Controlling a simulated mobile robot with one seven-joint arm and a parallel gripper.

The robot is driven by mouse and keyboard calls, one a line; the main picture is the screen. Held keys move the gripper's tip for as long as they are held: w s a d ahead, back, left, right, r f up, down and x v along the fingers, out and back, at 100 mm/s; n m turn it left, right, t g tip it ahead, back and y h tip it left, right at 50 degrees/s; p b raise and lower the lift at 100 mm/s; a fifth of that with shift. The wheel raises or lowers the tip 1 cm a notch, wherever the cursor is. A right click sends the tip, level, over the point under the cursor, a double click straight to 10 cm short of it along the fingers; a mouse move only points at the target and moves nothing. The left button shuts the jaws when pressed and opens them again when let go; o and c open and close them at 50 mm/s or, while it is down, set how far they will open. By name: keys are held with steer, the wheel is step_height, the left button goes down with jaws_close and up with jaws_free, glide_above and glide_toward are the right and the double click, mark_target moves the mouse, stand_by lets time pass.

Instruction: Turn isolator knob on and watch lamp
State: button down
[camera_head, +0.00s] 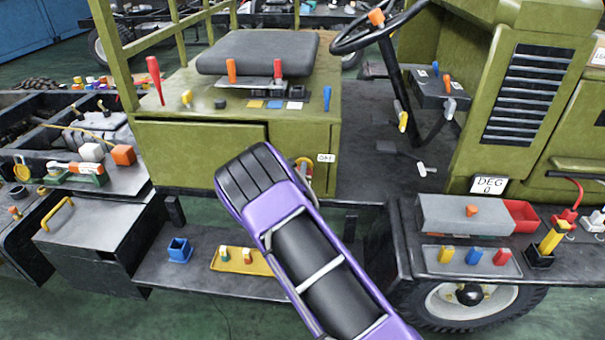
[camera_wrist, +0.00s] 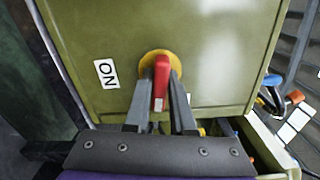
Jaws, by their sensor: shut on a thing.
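The isolator knob has a red handle (camera_wrist: 161,72) on a round yellow disc (camera_wrist: 147,58), set in a green panel (camera_wrist: 225,60). My gripper (camera_wrist: 161,84) has a finger on each side of the red handle and is shut on it. The handle stands upright in the wrist view. A white ON label (camera_wrist: 106,73) is left of the disc. In the head view my arm hides most of the knob; part of the yellow disc (camera_head: 306,162) shows beside a small white label (camera_head: 326,158), too small to read surely. I cannot pick out the lamp.
Several coloured levers, including a red one (camera_head: 278,69), stand on the green seat box (camera_head: 150,105) above. A step with a yellow tray (camera_head: 215,265) and a blue box (camera_head: 180,250) is below left. A steering wheel (camera_head: 375,30) and a loaded shelf (camera_head: 410,270) are right.

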steer(key=m, duration=0.4)
steer(key=shift+m+b, duration=0.3)
steer(key=shift+b, duration=0.1)
steer(key=m+b, duration=0.1)
steer(key=m, duration=0.2)
steer(key=shift+m, duration=0.3)
steer(key=m+b, duration=0.2)
steer(key=m, duration=0.2)
steer(key=shift+f, duration=0.1)
steer(key=shift+m+b, duration=0.85)
steer(key=shift+m, duration=0.95)
steer(key=c, duration=0.8)
jaws_free()
steer(key=shift+s, duration=0.1)
steer(key=s, duration=1.7)
steer(key=shift+s+a, duration=0.15)
steer(key=shift+a, duration=0.15)
